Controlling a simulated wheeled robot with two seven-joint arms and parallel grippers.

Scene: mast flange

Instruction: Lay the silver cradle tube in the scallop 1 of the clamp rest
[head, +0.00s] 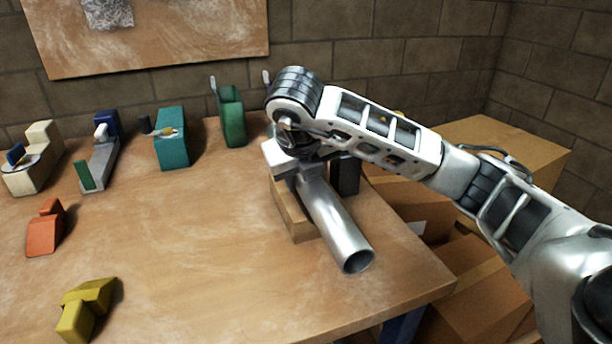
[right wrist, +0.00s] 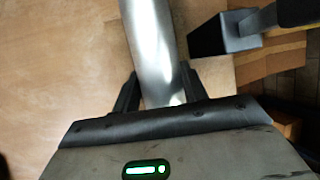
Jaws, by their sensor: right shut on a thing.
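The silver cradle tube (head: 338,228) is a smooth metal cylinder with its open end toward the front right of the table. My right gripper (head: 299,172) is shut on it near its far end. In the right wrist view the tube (right wrist: 152,40) runs between the two dark fingers of the gripper (right wrist: 160,92). A tan wooden block (head: 291,212), possibly the clamp rest, is beneath and left of the tube, partly hidden by it. I cannot make out scallops, or whether the tube touches the block. My left gripper is not in view.
A dark block (head: 346,176) stands right of the gripper. Teal (head: 171,140), green (head: 232,118), grey-blue (head: 100,160) and cream (head: 35,160) fixtures line the back. Orange (head: 46,232) and yellow (head: 86,308) blocks lie left. The table's middle is clear; cardboard boxes (head: 490,275) are beyond its right edge.

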